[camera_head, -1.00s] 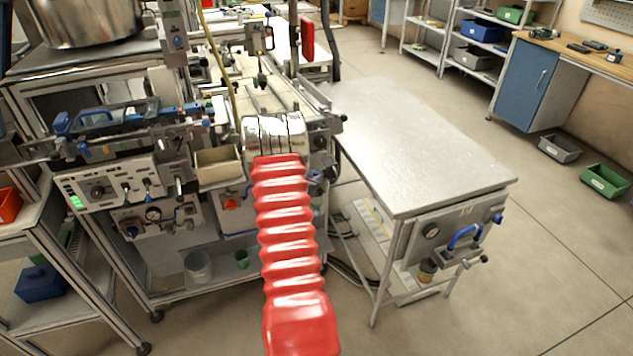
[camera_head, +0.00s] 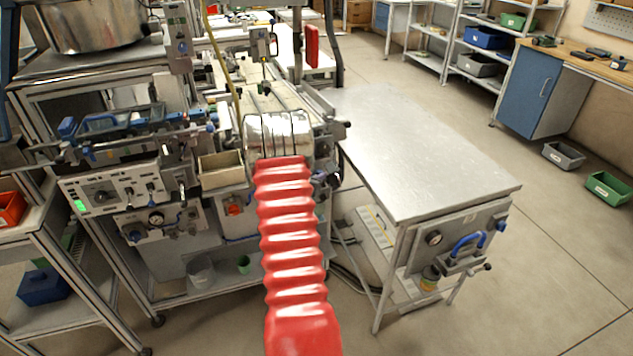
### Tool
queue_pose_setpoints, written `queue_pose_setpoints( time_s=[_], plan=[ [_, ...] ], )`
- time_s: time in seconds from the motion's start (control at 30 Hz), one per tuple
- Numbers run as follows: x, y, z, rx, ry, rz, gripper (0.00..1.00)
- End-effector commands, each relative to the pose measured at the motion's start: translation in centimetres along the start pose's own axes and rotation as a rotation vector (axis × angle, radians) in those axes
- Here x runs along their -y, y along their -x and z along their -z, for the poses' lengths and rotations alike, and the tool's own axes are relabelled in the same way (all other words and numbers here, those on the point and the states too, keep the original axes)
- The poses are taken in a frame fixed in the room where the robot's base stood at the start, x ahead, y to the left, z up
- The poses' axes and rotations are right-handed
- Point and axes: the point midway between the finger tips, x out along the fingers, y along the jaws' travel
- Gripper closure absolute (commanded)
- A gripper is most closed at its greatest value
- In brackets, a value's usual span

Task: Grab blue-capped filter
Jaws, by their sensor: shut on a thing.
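My red ribbed arm cover (camera_head: 291,240) rises from the bottom middle. I cannot pick out a blue-capped filter for certain. Blue-ended parts (camera_head: 97,122) sit on the machine at the left. A small yellowish cylinder (camera_head: 430,278) hangs under the blue handle (camera_head: 467,242) on the metal table's front.
A bare metal table (camera_head: 420,150) stands right of my gripper. A beige open box (camera_head: 221,168) and a control panel (camera_head: 118,192) are on the machine at left. Grey (camera_head: 563,155) and green (camera_head: 607,188) bins lie on the floor at far right. The floor at lower right is clear.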

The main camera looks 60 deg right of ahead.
Motion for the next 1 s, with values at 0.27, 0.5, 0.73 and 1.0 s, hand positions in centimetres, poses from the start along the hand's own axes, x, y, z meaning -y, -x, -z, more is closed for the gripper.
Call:
queue_pose_setpoints(
  time_s=[0.27,0.5,0.73,1.0],
  plan=[
    [0.0,2.3,5.7,-0.003,-0.002,0.002,0.97],
    [0.0,4.4,10.6,-0.003,-0.002,0.001,0.97],
    [0.0,5.5,13.2,-0.001,0.0,0.0,0.97],
    [0.0,5.7,13.7,0.0,0.001,0.001,0.97]
  ],
)
